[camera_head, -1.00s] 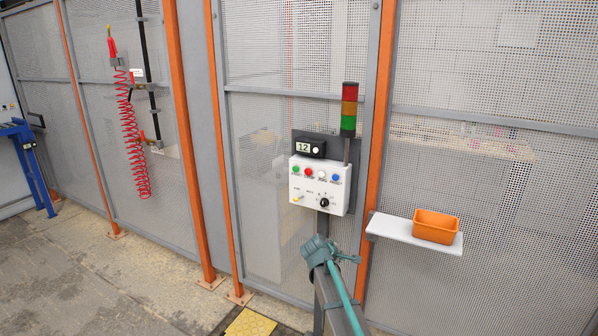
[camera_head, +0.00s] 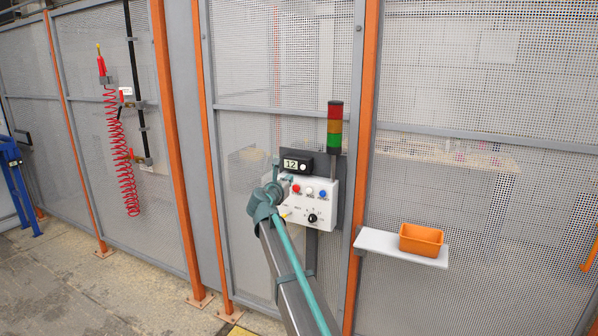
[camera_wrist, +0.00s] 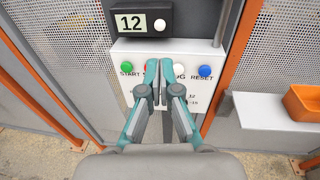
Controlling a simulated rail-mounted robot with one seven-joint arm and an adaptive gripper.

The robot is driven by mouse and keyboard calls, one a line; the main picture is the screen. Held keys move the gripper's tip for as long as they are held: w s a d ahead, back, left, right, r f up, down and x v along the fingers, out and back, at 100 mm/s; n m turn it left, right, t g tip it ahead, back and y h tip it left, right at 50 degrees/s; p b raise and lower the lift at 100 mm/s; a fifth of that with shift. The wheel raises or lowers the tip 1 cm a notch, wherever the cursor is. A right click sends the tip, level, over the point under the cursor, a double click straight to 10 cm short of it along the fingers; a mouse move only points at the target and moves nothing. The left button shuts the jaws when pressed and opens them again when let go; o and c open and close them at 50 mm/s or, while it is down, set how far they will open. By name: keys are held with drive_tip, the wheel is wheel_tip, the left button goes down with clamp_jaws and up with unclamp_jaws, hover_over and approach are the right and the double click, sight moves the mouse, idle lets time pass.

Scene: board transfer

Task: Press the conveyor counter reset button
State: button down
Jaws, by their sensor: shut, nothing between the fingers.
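The black counter box (camera_wrist: 142,22) shows "12" and has a round white button (camera_wrist: 159,25) at its right; it also shows in the head view (camera_head: 291,163). Below it is a white control panel (camera_wrist: 195,52) with a green START button (camera_wrist: 126,69) and a blue RESET button (camera_wrist: 204,71). My gripper (camera_wrist: 159,66) is shut and empty. In the wrist view its tips overlap the panel's button row, below the counter, and partly cover the red and white buttons. Whether the tips touch the panel I cannot tell.
A red, amber and green signal tower (camera_head: 335,125) stands right of the counter. A white shelf (camera_head: 375,242) with an orange bin (camera_head: 421,240) is at the right. Mesh fence and orange posts (camera_head: 362,130) stand behind. A red coiled hose (camera_head: 122,155) hangs at the left.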

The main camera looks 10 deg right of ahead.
sight(303, 168)
idle(0.3)
drive_tip(key=p+x, duration=0.4)
drive_tip(key=x, duration=0.9)
drive_tip(key=shift+w+p, duration=0.15)
drive_tip(key=shift+p, duration=0.15)
drive_tip(key=shift+w+d+f, duration=0.1)
drive_tip(key=shift+w+d, duration=0.05)
drive_tip(key=shift+w, duration=0.2)
